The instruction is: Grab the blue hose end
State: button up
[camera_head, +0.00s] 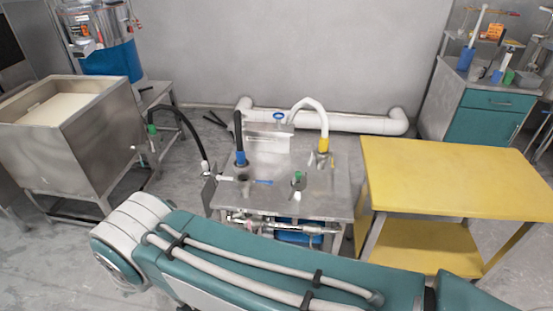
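The blue hose end (240,159) is a blue collar at the bottom of a short black hose (238,130). It stands upright at the left back of the steel machine top (335,200). Whether it is seated in a port there is too small to tell. My arm's teal link crosses the bottom of the picture, nearer to the camera than the machine. My gripper is not in view, so its state and its distance from the hose end do not show.
A white hose with a yellow end (323,145) stands at the machine's right. A steel tank (75,150) is at the left, with a black hose running across toward the machine. A yellow table (450,180) stands at the right. A white pipe (360,123) runs along the back wall.

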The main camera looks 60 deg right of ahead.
aim_at(241, 157)
jog(key=z, duration=1.55)
jog(key=i+j+z, duration=0.1)
jog(key=z, duration=0.25)
jog(key=i+j+z, duration=0.75)
jog(key=j+z, duration=0.15)
jog(key=j, duration=0.35)
jog(key=i+j+z, duration=0.25)
jog(key=j+z, duration=0.25)
jog(key=j, duration=0.3)
jog(key=j+z, duration=0.45)
jog(key=j, duration=0.35)
jog(key=j+z, duration=0.45)
jog(key=j, duration=0.4)
